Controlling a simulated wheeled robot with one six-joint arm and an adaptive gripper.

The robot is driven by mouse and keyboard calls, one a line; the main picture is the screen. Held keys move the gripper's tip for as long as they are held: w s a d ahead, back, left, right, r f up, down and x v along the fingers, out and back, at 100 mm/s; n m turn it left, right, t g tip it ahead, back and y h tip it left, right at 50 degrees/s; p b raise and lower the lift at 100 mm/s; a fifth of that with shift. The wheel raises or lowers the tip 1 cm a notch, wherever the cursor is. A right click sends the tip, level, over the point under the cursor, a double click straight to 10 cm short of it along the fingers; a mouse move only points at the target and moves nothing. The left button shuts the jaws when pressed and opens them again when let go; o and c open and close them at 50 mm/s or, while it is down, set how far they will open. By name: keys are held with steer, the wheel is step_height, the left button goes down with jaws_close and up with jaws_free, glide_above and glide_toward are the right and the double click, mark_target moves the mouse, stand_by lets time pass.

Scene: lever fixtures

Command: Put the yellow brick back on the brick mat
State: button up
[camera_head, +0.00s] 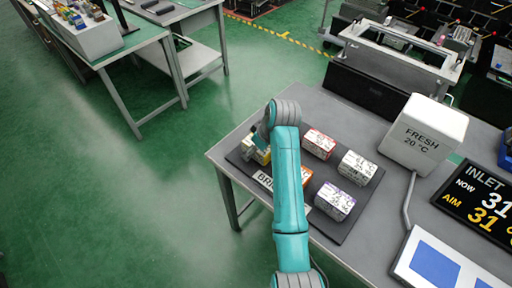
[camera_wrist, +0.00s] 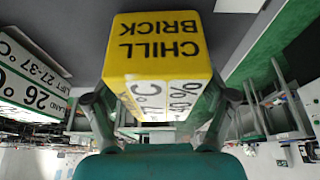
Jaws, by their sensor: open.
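The yellow brick (camera_head: 262,156) sits at the left end of the dark grey brick mat (camera_head: 366,192), partly hidden by my arm. In the wrist view the yellow brick (camera_wrist: 165,45), marked CHILL BRICK, appears upside down between my gripper's fingers. My gripper (camera_wrist: 162,108) is open, with one finger on each side of the brick. I cannot tell whether the fingers touch it. In the head view my gripper (camera_head: 258,139) is at the brick, mostly hidden by my wrist. The brick's underside and its contact with the mat are hidden.
On the mat are a red brick (camera_head: 319,143), a pale brick (camera_head: 356,168), a purple brick (camera_head: 333,201) and an orange brick (camera_head: 306,177) partly behind my arm. A white FRESH 20 °C box (camera_head: 425,135) and an INLET display (camera_head: 480,205) stand to the right.

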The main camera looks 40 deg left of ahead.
steer(key=v, duration=1.2)
steer(key=shift+a, duration=0.1)
steer(key=shift+r, duration=0.15)
